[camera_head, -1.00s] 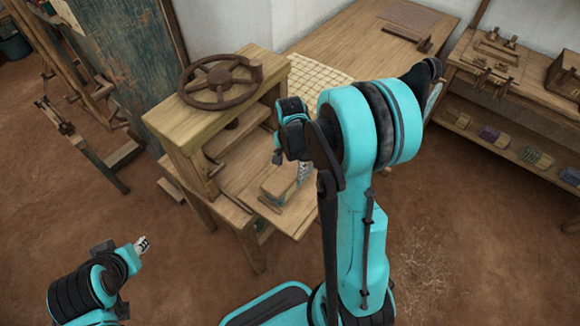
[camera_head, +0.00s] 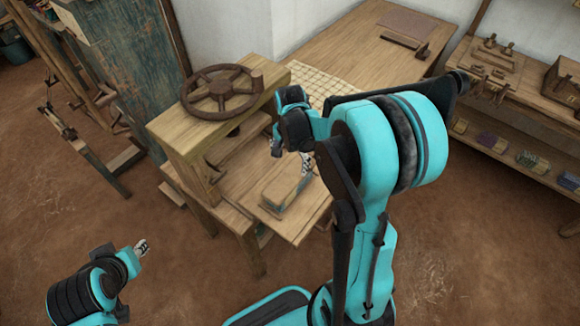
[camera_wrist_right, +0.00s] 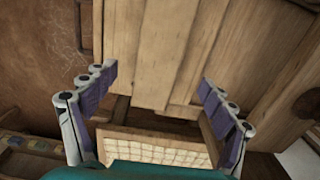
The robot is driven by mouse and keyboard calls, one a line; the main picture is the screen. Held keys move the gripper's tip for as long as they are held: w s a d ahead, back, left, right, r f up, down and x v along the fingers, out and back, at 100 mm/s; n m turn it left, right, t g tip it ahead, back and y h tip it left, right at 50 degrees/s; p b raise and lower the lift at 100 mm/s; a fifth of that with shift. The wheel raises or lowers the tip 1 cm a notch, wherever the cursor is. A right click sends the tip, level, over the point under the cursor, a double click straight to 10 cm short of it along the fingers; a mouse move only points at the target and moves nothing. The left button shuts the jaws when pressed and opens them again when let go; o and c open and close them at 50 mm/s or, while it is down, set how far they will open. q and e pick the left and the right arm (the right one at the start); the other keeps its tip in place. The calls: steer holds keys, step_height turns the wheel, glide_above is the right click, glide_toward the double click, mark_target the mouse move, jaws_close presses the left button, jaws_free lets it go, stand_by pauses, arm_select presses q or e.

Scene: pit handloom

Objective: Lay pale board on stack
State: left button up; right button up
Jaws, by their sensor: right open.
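A small stack (camera_head: 287,190) sits on the low wooden shelf of the press, with a pale wooden top and a grey-blue side. I cannot tell whether its top is a separate pale board. My right gripper (camera_head: 306,165) is just behind and right of the stack, partly hidden by my own arm. In the right wrist view, the fingers of my right gripper (camera_wrist_right: 157,105) are wide apart with nothing held between them. Pale wooden planks (camera_wrist_right: 150,50) show beyond them. My left gripper (camera_head: 143,247) is low at the left, away from the press; its jaw opening is too small to judge.
The press frame (camera_head: 190,135) carries a dark handwheel (camera_head: 222,92) and stands left of the stack. A checked cloth (camera_head: 315,87) lies behind; it shows in the wrist view (camera_wrist_right: 160,148). A long table (camera_head: 350,50) is at the back, a shelf bench (camera_head: 500,80) at right.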

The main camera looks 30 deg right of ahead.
steer(key=s+a+r+n+t+p, duration=0.1)
steer(key=s+a+r+n+t, duration=0.6)
steer(key=s+a+r+n, duration=0.3)
steer(key=shift+s+a+r+n, duration=0.3)
steer(key=shift+s+r+n, duration=0.2)
steer(key=shift+r+n, duration=1.15)
steer(key=shift+f, duration=0.2)
